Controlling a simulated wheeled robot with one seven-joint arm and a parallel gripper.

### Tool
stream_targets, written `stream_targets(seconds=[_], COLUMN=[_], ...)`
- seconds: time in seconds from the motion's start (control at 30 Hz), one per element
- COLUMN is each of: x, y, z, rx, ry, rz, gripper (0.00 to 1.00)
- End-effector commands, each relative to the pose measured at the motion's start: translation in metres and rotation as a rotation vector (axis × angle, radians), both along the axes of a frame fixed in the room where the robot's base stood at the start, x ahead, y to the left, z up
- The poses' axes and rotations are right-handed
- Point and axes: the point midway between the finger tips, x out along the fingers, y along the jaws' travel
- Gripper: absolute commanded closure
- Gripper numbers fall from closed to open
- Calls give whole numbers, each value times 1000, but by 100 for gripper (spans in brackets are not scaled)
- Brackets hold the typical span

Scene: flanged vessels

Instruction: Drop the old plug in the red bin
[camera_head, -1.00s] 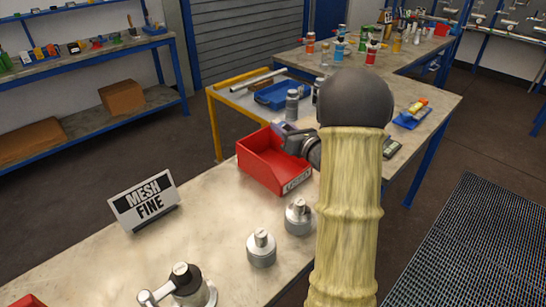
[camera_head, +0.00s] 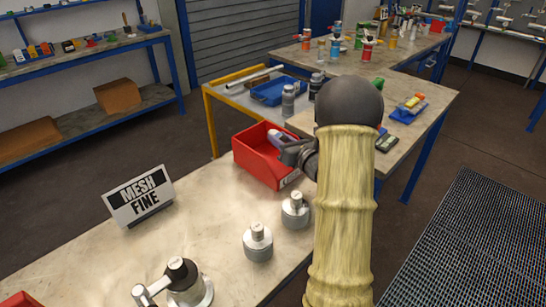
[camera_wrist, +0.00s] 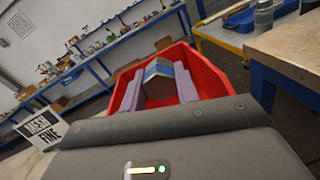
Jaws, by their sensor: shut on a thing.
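The red bin (camera_head: 250,158) stands on the near workbench, open at the top; its red walls also show in the wrist view (camera_wrist: 207,72). My gripper (camera_head: 279,142) is over the bin's opening, its tips close to or inside the rim; the exact height is hard to tell. In the wrist view my gripper (camera_wrist: 158,88) has its two pale purple fingers shut on the old plug (camera_wrist: 158,70), a small greyish piece with a blue side. The plug is hardly visible in the head view, where the fingers and my arm cover it.
Silver flanged vessels (camera_head: 257,243) stand on the bench, one with a black-topped lever (camera_head: 180,280). A MESH FINE sign (camera_head: 139,197) stands to the left of the bin. A yellow-framed cart with a blue tray (camera_head: 277,92) is behind.

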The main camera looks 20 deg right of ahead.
Motion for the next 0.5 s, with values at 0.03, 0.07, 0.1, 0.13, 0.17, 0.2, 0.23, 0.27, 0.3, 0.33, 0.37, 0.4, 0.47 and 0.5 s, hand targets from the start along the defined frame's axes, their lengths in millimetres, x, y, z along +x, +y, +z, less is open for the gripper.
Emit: stream_targets(seconds=[0.03,0.07,0.1,0.13,0.17,0.2,0.23,0.27,0.3,0.33,0.37,0.4,0.47,0.5], x=[0,0,0,0,0,0,0,0,0,0,0,0,0,0], y=[0,1,1,1,1,1,1,1,0,0,0,0,0,0], z=[-1,-1,-1,-1,-1,0,0,0,-1,-1,-1,-1,-1,-1], rx=[0,-1,-1,-1,-1,-1,-1,-1,-1,-1,-1,-1,-1,-1], ry=[-1,-1,-1,-2,-2,-1,-1,-1,-1,-1,-1,-1,-1,-1], rz=[1,1,1,2,2,1,1,1,1,1,1,1,0,0], gripper=[100,100,100,100,100,100,100,100,64,58,52,44,44,44])
